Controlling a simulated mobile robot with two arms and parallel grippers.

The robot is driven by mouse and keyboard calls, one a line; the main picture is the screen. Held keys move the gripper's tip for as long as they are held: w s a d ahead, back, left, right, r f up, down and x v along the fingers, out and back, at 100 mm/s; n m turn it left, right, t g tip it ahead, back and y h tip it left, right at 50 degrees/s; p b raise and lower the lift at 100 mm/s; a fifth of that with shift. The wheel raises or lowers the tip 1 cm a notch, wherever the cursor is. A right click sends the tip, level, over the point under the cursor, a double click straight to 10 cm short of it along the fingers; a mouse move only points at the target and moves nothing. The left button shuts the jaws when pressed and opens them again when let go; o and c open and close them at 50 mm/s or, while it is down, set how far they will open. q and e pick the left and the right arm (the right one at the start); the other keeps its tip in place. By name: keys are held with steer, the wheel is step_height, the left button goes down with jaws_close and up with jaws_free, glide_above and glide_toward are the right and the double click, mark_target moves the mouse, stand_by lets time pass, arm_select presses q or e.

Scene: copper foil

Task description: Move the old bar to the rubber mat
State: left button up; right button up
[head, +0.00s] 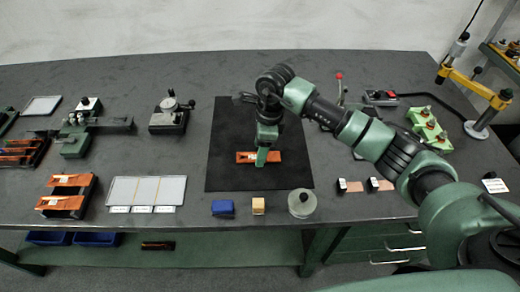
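An orange bar (274,157) with a small pale label lies on the black rubber mat (230,125), near its middle. My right gripper (262,158) reaches down over the middle of this bar from above. Its green finger overlaps the bar, and the far finger is hidden, so I cannot tell whether it grips the bar. Two more orange bars lie in a dark holder (77,212) at the front left. I cannot tell from the picture which bar is the old one. My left gripper is not in view.
A blue block (223,208), a tan block (258,206) and a round lidded jar (301,203) stand along the mat's front edge. A pale three-part tray (147,189) lies left. A yellow-armed stand (485,115) and green block (427,127) are right. The mat's left side is clear.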

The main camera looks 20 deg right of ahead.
step_height(320, 180, up, 11)
steer(key=d+b, duration=0.1)
steer(key=b, duration=0.1)
steer(key=shift+s+d+r, duration=0.2)
steer(key=shift+s+d, duration=0.05)
steer(key=shift+d, duration=0.1)
steer(key=shift+f, duration=0.1)
